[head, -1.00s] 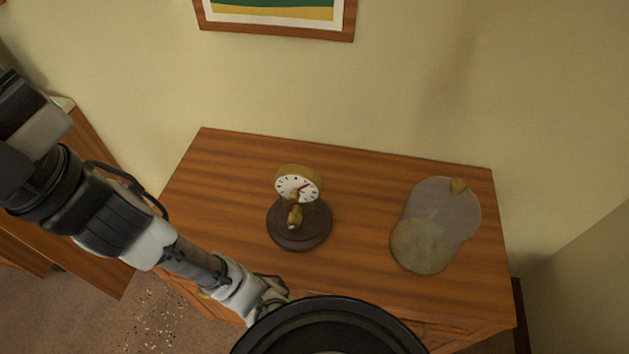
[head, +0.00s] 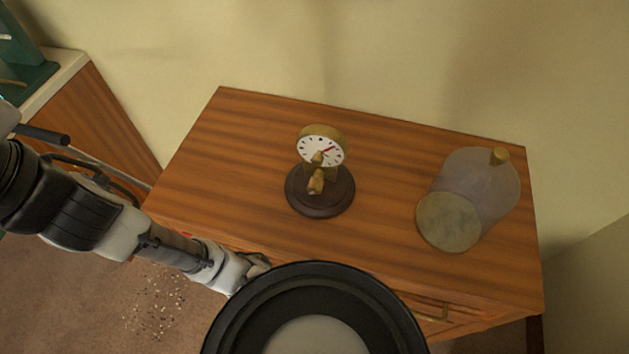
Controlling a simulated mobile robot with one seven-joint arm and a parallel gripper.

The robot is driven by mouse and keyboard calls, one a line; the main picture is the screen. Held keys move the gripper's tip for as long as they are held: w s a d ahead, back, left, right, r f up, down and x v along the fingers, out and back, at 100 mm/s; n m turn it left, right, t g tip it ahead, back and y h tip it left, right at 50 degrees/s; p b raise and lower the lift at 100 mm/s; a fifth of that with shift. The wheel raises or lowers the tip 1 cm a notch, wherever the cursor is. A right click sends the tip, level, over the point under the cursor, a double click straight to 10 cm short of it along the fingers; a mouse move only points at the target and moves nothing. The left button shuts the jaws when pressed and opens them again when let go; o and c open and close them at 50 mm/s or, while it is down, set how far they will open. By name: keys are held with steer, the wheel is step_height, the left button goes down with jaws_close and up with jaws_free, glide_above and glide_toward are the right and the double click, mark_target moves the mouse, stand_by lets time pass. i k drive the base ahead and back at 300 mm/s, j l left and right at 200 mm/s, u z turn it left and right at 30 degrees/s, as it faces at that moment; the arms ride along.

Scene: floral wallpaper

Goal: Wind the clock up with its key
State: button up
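The clock (head: 321,146) stands upright on a round dark base (head: 320,200) near the middle of the wooden cabinet top.
A clear glass dome (head: 474,192) with a brass knob lies on its side at the right of the cabinet top (head: 240,140). The top is bare left of the clock and between clock and dome. Another wooden cabinet (head: 105,125) stands at the left. The wall is behind.

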mark_target(316, 183)
steer(key=k, duration=0.15)
steer(key=k+j+z, duration=0.5)
steer(key=k+j, duration=0.25)
steer(key=j, duration=0.15)
